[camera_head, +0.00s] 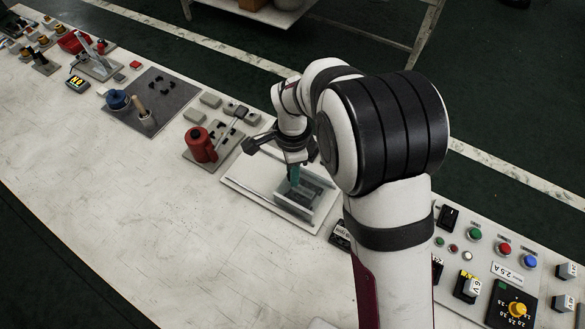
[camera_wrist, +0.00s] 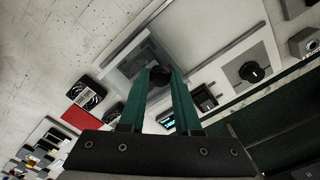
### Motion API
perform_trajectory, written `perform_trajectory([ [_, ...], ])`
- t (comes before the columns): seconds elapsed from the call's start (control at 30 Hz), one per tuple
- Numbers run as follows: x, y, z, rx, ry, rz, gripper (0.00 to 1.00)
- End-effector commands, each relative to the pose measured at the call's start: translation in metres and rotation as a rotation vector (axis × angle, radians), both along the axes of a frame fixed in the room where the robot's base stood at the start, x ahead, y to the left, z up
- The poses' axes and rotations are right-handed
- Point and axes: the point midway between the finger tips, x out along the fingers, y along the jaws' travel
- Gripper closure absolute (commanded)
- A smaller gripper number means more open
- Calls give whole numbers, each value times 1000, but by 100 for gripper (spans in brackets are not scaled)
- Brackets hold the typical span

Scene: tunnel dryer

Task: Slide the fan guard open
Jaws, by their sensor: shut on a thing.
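The fan guard (camera_head: 299,205) is a grey see-through panel on a white base plate (camera_head: 245,192), right of the middle of the bench. A dark round knob (camera_wrist: 159,76) stands between my green fingertips. My gripper (camera_head: 293,181) points down at the guard and is shut on the knob, and it also shows in the wrist view (camera_wrist: 160,82). My fingers hide part of the knob, and my arm hides the area to the right of the guard.
A red cylinder (camera_head: 200,145) on a grey plate stands left of the guard. A dark mat (camera_head: 165,105) with a blue knob (camera_head: 118,99) lies farther left. A control panel with coloured buttons (camera_head: 504,248) is at the right. The bench's front left surface is clear.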

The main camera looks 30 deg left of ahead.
Motion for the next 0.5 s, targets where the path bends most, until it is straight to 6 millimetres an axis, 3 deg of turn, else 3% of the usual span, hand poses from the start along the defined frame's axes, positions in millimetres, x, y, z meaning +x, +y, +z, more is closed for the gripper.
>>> perform_trajectory([
  [0.17,0,2,1,1,-1,0,100],
  [0.27,1,15,1,2,-2,1,100],
  [0.5,2,82,0,1,-4,4,100],
])
